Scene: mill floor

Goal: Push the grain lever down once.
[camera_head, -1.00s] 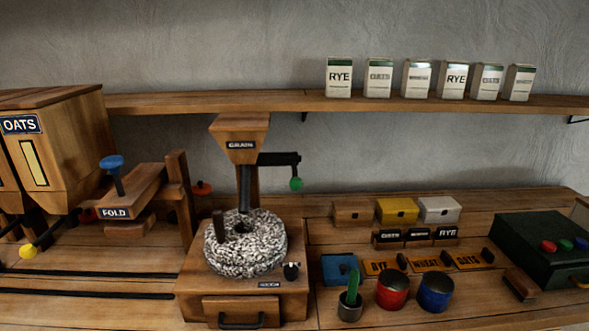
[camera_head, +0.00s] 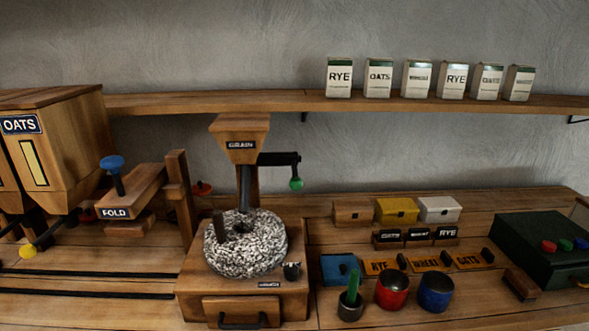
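The grain hopper (camera_head: 240,133) is a wooden funnel labelled GRAIN above a speckled round millstone (camera_head: 245,245). A black grain lever (camera_head: 278,159) sticks out to the right from below the hopper. It is roughly level, and a green knob (camera_head: 296,184) hangs at its outer end. The millstone sits on a wooden base with a drawer (camera_head: 235,309). Neither of my grippers is in view, and nothing touches the lever.
An OATS bin (camera_head: 60,145) and a FOLD press (camera_head: 128,195) with a blue knob stand at left. Red (camera_head: 392,290) and blue (camera_head: 436,291) cups and a dark green box (camera_head: 545,250) are at right. A shelf (camera_head: 300,102) holds several cartons.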

